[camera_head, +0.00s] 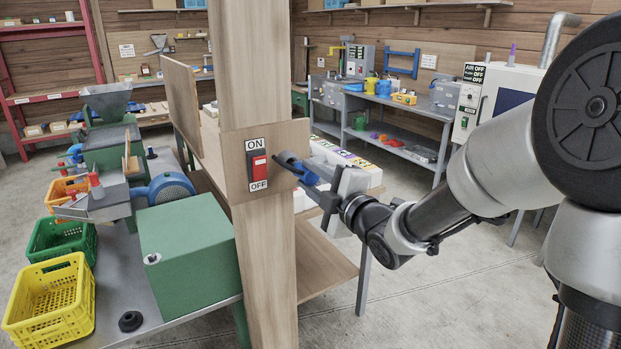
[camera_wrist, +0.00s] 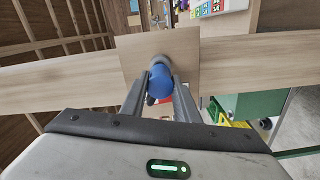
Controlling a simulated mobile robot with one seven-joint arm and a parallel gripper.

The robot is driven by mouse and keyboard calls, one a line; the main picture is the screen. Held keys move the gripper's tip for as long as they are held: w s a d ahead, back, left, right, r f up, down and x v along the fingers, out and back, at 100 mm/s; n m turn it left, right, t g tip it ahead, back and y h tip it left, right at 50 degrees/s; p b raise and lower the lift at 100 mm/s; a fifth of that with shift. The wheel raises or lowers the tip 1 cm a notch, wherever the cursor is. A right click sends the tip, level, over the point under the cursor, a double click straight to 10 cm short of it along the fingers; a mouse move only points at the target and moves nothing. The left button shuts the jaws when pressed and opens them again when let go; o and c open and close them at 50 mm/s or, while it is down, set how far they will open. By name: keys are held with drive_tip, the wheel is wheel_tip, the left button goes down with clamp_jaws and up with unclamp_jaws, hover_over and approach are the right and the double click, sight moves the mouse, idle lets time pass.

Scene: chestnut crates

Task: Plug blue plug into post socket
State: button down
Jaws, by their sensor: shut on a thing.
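The blue plug (camera_head: 297,170) is between the fingers of my gripper (camera_head: 308,180), beside the wooden post (camera_head: 258,107). In the wrist view the blue plug (camera_wrist: 161,83) sits between the two grey fingertips of my gripper (camera_wrist: 160,92), in front of the square wooden board on the post (camera_wrist: 125,65). My gripper is shut on the plug. The socket is hidden behind the plug and fingers, and I cannot tell whether the plug is in it. A red ON/OFF switch (camera_head: 258,165) is on the board, left of the plug.
A green machine (camera_head: 190,240) stands on a bench left of the post, with yellow (camera_head: 52,300), green (camera_head: 62,240) and orange crates beside it. A wooden workbench with a lower shelf (camera_head: 325,262) stands behind the post. The floor at front right is clear.

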drive_tip(key=shift+w+a+b, duration=0.1)
drive_tip(key=shift+w+b, duration=0.05)
drive_tip(key=shift+b, duration=0.2)
idle(0.3)
drive_tip(key=shift+b+x, duration=1)
drive_tip(key=shift+x, duration=0.65)
drive_tip(key=c, duration=1.3)
unclamp_jaws()
